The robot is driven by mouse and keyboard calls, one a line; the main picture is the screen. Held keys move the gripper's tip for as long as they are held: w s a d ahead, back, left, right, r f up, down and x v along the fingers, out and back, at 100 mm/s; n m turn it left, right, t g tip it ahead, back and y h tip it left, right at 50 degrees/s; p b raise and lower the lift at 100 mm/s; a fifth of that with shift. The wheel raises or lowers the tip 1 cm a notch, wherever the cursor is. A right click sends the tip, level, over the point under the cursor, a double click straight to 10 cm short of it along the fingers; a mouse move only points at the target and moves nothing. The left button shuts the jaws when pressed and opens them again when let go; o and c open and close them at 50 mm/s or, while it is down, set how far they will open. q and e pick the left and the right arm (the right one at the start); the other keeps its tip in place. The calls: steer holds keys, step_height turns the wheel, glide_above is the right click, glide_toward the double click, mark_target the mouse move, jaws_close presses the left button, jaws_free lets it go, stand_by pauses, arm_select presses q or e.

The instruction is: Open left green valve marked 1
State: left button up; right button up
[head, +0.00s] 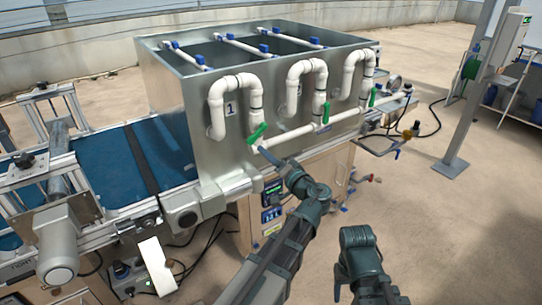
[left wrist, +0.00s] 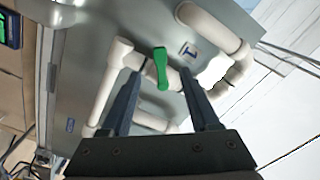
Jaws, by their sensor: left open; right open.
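The green valve handle (head: 257,133) of the left valve sits on the white pipe below the label 1 (head: 230,109). It also shows in the left wrist view (left wrist: 161,68), with its label (left wrist: 189,50) beside it. My left gripper (head: 266,152) is open just in front of and below this handle in the head view. In the left wrist view its two fingers (left wrist: 162,84) are spread, with the green handle between their tips; I cannot tell if they touch it. My right gripper (head: 342,284) is low at the bottom of the head view, its jaws hardly visible, away from the valves.
Two more green handles, the middle one (head: 326,112) and the right one (head: 372,97), are on the same pipe row. The metal tank (head: 190,120) stands behind the pipes. A blue conveyor belt (head: 110,165) lies at left. Open floor is at right.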

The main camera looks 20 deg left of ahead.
arm_select(q)
steer(key=shift+a, duration=0.1)
steer(key=shift+c, duration=0.8)
steer(key=a+r+g+p, duration=0.1)
steer(key=p, duration=0.2)
steer(key=a+r+n+g+h+p, duration=0.1)
steer(key=a+p, duration=0.1)
steer(key=p, duration=0.1)
steer(key=a+r+n+p, duration=0.1)
steer(key=p, duration=0.2)
steer(key=shift+a+r+g+h, duration=0.2)
steer(key=shift+a+g+h, duration=0.1)
steer(key=shift+a+g, duration=0.1)
jaws_close()
steer(key=a+r+n+g+h+p, duration=0.4)
steer(key=r+n+h+p, duration=0.4)
steer(key=p, duration=2)
step_height(320, 180, up, 6)
steer(key=h, duration=0.3)
steer(key=shift+s+a+n+h+p, duration=0.3)
steer(key=shift+s+p, duration=0.05)
